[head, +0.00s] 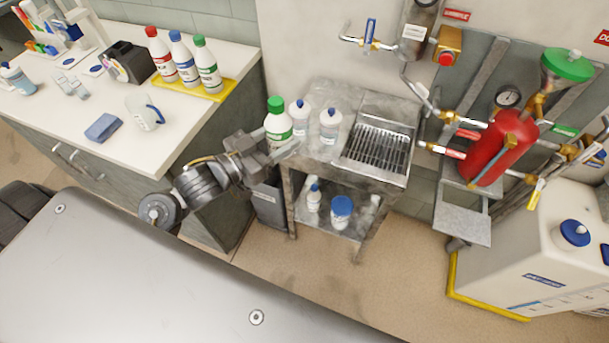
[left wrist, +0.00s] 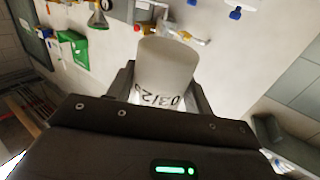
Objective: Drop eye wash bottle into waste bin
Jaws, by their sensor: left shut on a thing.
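My left gripper (head: 277,146) is shut on a white bottle with a green cap and green label band (head: 278,124), the eye wash bottle as far as I can tell. The bottle is upright in the head view, beside the left edge of the steel stand. In the left wrist view the pale end of the bottle (left wrist: 167,65) sticks out between the fingers, with dark print on its side. A dark grey bin (head: 270,207), apparently the waste bin, stands on the floor below the gripper, left of the stand. Its opening is mostly hidden by my gripper. My right gripper is not in view.
The steel stand (head: 297,180) carries two clear blue-capped bottles and a drain grate (head: 380,147). Left is a white counter (head: 75,135) with a yellow tray (head: 218,93) of three bottles. Right are pipes and a red tank (head: 487,150). Floor in front is clear.

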